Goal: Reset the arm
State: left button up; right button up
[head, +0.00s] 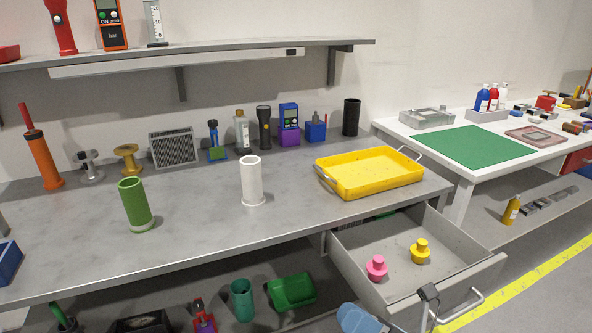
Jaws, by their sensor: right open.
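My right gripper (428,296) shows only in part at the bottom edge of the head view, in front of the open drawer's (405,280) front panel and beside its handle (465,306). It is open, and I see nothing held in it. I cannot tell whether it touches the drawer. Most of my right arm is hidden below the picture. My left gripper and left arm are not in view.
The drawer is pulled out and holds a pink knob (376,267) and a yellow knob (420,251). Above it, a yellow tray (368,172), a white cylinder (252,182) and a green cylinder (134,206) stand on the grey bench (195,225). A white table (465,170) is right.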

jog(key=d+f+m+t+h, duration=0.35)
jog(key=f+m+h, duration=0.2)
jog(key=m, duration=0.65)
jog(key=d+f+m+t+h, duration=0.35)
jog(key=m+h, duration=0.35)
jog(key=m, duration=0.5)
jog(key=s+d+f+m+g+h, duration=0.25)
jog(key=s+f+m+g, duration=0.35)
jog(key=f+m, duration=0.55)
pick_arm(q)
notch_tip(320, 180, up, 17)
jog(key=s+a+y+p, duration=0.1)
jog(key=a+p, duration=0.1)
jog(key=p, duration=2.7)
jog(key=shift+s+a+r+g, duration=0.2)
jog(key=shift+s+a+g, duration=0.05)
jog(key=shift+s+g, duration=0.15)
pick_arm(e)
jog(key=s+d+r+h, duration=0.1)
jog(key=s+r, duration=0.2)
jog(key=r, duration=1.4)
jog(key=shift+d+h, duration=0.25)
jog(key=shift+h, duration=0.05)
